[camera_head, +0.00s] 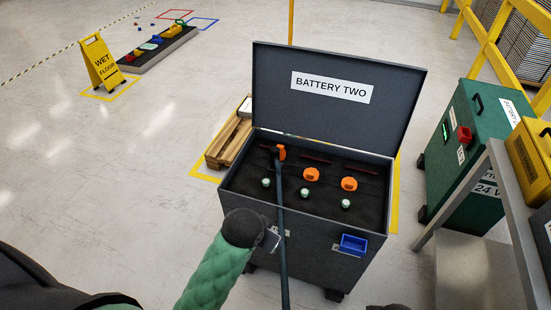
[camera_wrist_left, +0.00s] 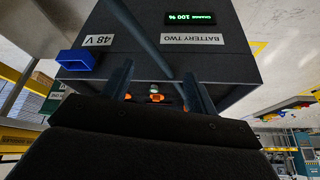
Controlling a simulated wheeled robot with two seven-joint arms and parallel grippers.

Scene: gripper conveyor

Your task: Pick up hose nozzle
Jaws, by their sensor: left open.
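An orange piece that looks like the hose nozzle (camera_head: 280,152) shows at the upper end of a long dark tube (camera_head: 281,225), over the back left of the open battery box (camera_head: 235,207). The tube runs down across the box front and out of the head view; a dark tube (camera_wrist_left: 138,35) also crosses the wrist view. My left gripper (camera_head: 272,240) is just left of the tube, in front of the box. In the wrist view its fingers (camera_wrist_left: 158,92) are apart, with small orange and pale caps beyond them. I cannot tell whether it touches the tube.
The box's raised lid (camera_head: 345,110) stands behind it. Orange caps (camera_head: 311,174) and pale green caps (camera_head: 304,192) sit on its dark top. A blue holder (camera_head: 353,244) is on its front. A green cabinet (camera_head: 465,160) and a grey table (camera_head: 505,210) stand right.

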